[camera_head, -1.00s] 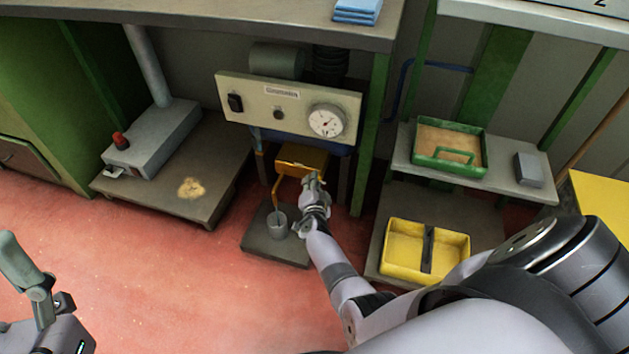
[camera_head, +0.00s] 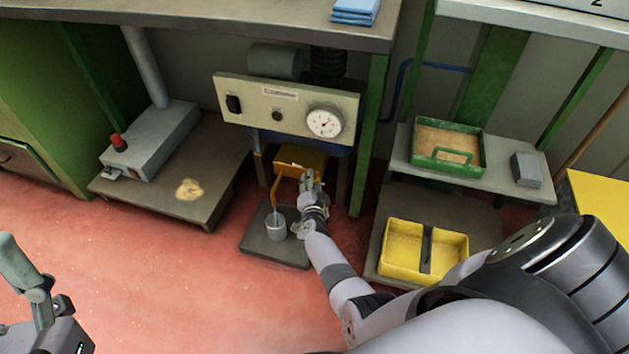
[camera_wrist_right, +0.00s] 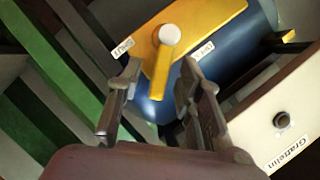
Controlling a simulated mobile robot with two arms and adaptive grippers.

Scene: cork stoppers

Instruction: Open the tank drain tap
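The blue tank (camera_wrist_right: 235,52) is beneath the instrument panel, and a small part of it shows in the head view (camera_head: 328,152). A yellow tap lever (camera_wrist_right: 163,67) with a pale round end (camera_wrist_right: 170,34) stands over a yellow plate (camera_wrist_right: 205,28). Two small white labels flank the lever; I cannot read them surely. My right gripper (camera_head: 312,177) is at the yellow tap area. In the wrist view its two fingers (camera_wrist_right: 155,92) are apart, with the lever's lower end in line with the gap; contact cannot be told. My left gripper (camera_head: 48,290) is at the lower left, cut off, away from the tank.
A metal cup (camera_head: 276,229) stands on a dark base (camera_head: 262,246) below the yellow spout. The cream panel (camera_head: 245,108) with gauge is above. A yellow tray (camera_head: 400,265) and green tray (camera_head: 480,160) are at the right. The red floor at left is free.

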